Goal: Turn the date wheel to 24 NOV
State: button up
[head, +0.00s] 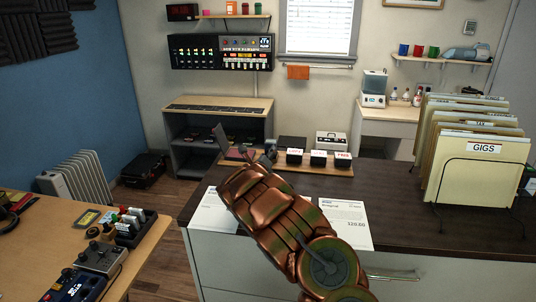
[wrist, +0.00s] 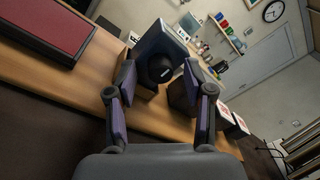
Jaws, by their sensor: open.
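My gripper (head: 246,152) reaches over the dark counter at the left end of a wooden board (head: 328,170). In the wrist view my gripper (wrist: 160,75) is open and empty, its two fingers apart. A dark box with a round black knob (wrist: 161,70) shows between and beyond the fingertips; contact cannot be told. It may be the date wheel. Several small black blocks with white, red-lettered faces, one of them here (head: 319,154), stand along the board. Two such faces also show in the wrist view (wrist: 226,117). I cannot read a date on the wheel.
White printed sheets (head: 345,222) lie on the counter by my arm. A wire rack of folders (head: 478,180) stands at the right. A red-topped box (wrist: 48,25) is at upper left in the wrist view. The counter between sheets and rack is clear.

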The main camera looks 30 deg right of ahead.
grip_shut()
dwell(0.4)
